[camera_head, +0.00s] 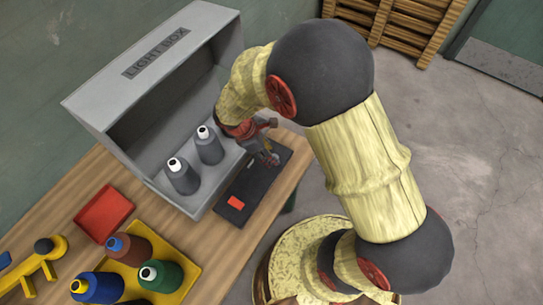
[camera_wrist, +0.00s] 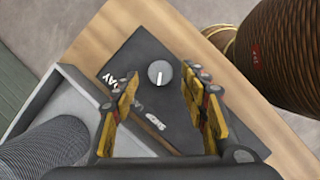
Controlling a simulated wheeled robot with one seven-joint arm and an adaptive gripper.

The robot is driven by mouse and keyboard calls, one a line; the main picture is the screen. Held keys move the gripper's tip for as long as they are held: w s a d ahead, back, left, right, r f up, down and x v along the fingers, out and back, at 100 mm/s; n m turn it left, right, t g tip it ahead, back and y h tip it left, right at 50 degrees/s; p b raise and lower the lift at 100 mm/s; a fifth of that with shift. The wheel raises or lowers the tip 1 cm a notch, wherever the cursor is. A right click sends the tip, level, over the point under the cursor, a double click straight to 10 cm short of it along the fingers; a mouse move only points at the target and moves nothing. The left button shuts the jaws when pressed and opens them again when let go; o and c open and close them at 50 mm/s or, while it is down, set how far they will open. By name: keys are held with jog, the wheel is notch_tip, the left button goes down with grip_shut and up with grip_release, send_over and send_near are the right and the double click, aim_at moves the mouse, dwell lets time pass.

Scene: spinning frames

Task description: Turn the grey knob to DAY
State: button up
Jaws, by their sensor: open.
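The round grey knob (camera_wrist: 159,73) sits on a dark control panel (camera_wrist: 165,40) in the wrist view. Its white pointer line aims down the picture, towards a partly legible label. The DAY label (camera_wrist: 109,80) is left of the knob, seen tilted. My gripper (camera_wrist: 161,90) is open, one finger on each side of the knob's lower area, with the knob between and just beyond the tips. I see no contact. In the head view my gripper (camera_head: 266,153) is over the dark panel (camera_head: 262,185) and hides the knob.
The grey light box (camera_head: 90,100) stands directly beside the panel, with dark cones (camera_head: 183,178) inside. A red tray (camera_head: 104,213) and a yellow tray (camera_head: 183,268) with coloured cones are on the wooden table (camera_head: 225,245).

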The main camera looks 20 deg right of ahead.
jog(key=shift+x, duration=1.05)
jog(key=shift+c, duration=1.2)
jog(key=c, duration=0.9)
